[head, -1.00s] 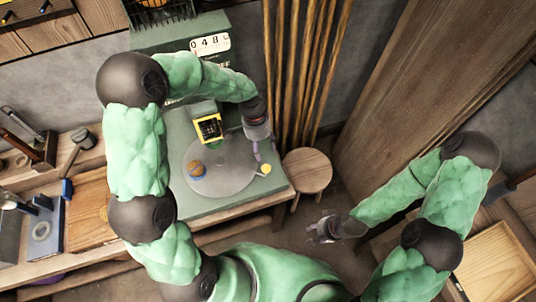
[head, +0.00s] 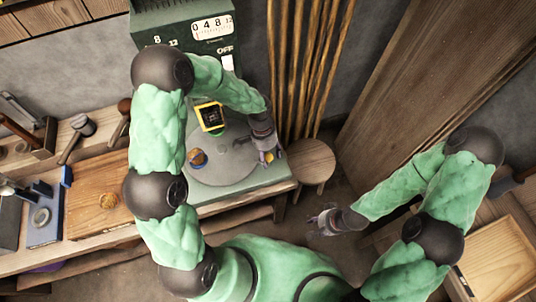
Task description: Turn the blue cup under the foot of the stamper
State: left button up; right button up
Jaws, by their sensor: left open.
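A small cup with an orange top and blue side (head: 197,158) sits on the left part of a grey round disc (head: 222,176). The green stamper machine (head: 190,32) stands behind, with a counter and an OFF label. A yellow-framed dark block (head: 209,116), seemingly its foot, is above the disc's back edge. My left gripper (head: 267,158) is open at the disc's right edge, its fingers at a small yellow knob; whether they touch it I cannot tell. My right gripper (head: 323,222) hangs away from the bench, near the stool; its jaws are too small to judge.
A round wooden stool (head: 312,160) stands right of the green bench. Upright rods (head: 300,70) lean on the wall behind. At left, a wooden board (head: 95,215) carries a small round brown piece (head: 107,201), with mallets (head: 83,124) behind it.

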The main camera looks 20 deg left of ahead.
pick_arm(q)
grip_shut()
jog(key=shift+s, duration=0.1)
